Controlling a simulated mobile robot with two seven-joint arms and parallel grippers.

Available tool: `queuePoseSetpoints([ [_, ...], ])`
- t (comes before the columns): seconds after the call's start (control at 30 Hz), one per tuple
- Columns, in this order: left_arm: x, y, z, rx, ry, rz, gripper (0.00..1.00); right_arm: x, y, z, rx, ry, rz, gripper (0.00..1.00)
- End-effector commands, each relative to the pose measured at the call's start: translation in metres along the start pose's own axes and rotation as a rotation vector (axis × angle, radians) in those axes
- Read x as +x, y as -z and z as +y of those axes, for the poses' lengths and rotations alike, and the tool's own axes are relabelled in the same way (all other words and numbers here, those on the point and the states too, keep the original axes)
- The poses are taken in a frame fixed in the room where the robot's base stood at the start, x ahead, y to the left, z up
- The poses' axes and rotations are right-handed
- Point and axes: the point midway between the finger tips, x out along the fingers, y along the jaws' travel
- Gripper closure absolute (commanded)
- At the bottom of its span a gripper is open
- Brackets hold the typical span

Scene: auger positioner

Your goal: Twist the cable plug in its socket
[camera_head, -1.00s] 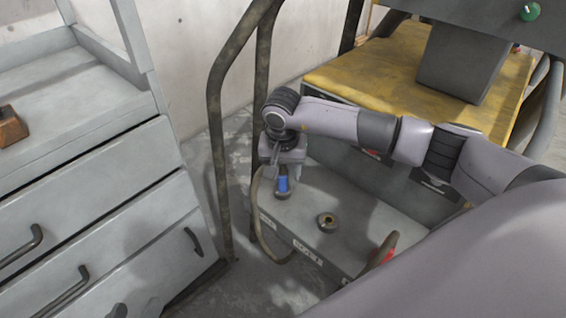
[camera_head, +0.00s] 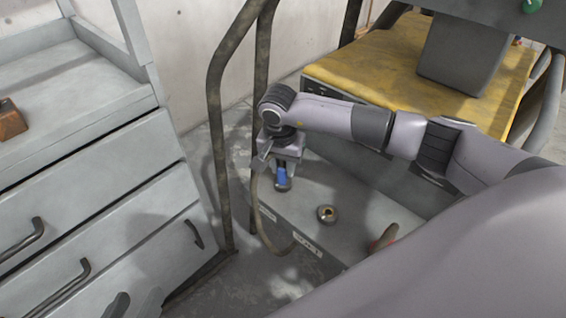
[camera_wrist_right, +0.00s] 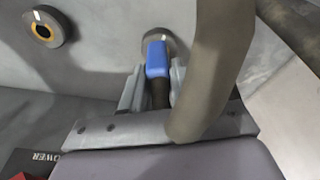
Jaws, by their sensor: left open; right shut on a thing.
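The blue cable plug (camera_head: 281,176) is at one of the round sockets on top of the grey box. In the right wrist view, the blue plug (camera_wrist_right: 157,60) overlaps the socket ring (camera_wrist_right: 156,38). I cannot tell how deep it sits. My right gripper (camera_head: 281,168) comes down from above, shut on the plug; its fingers (camera_wrist_right: 152,88) flank the plug's dark rear part. A thick brown cable (camera_head: 256,205) hangs beside the gripper and curves down. My left gripper (camera_head: 132,304) shows only as two grey finger tips at the bottom edge, apart and empty.
A second brass-rimmed socket (camera_head: 327,214) on the grey box (camera_head: 350,200) is empty. A red-tipped lever (camera_head: 383,238) stands near it. A rusty tube frame (camera_head: 217,130) rises between the box and the grey drawer cabinet (camera_head: 90,150). A yellow-topped unit (camera_head: 370,70) stands behind.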

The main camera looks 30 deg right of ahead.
Motion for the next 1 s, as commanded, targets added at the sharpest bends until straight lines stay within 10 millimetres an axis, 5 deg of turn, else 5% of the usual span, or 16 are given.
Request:
queuePoseSetpoints([
  [0.4, -0.001, 0.003, 0.001, 0.000, 0.000, 0.002, 0.42, 0.000, 0.000, 0.000, 0.143, -0.022, -0.001, 1.00],
  [0.43, -0.001, 0.003, 0.001, 0.000, 0.000, 0.002, 0.42, 0.000, 0.000, 0.000, 0.143, -0.022, -0.001, 0.68],
  [0.5, -0.001, 0.003, 0.001, 0.000, 0.000, 0.002, 0.42, 0.000, 0.000, 0.000, 0.142, -0.021, -0.001, 0.45],
  [0.53, -0.001, 0.003, 0.001, 0.000, 0.000, 0.002, 0.42, 0.000, 0.000, 0.000, 0.142, -0.021, -0.001, 0.41],
  [0.93, -0.002, 0.002, -0.003, 0.025, 0.018, 0.001, 0.42, 0.000, 0.000, 0.000, 0.141, -0.021, 0.000, 0.41],
  [1.0, -0.006, 0.001, -0.007, 0.043, 0.038, -0.011, 0.42, -0.013, 0.001, -0.001, 0.140, -0.017, 0.001, 0.41],
])
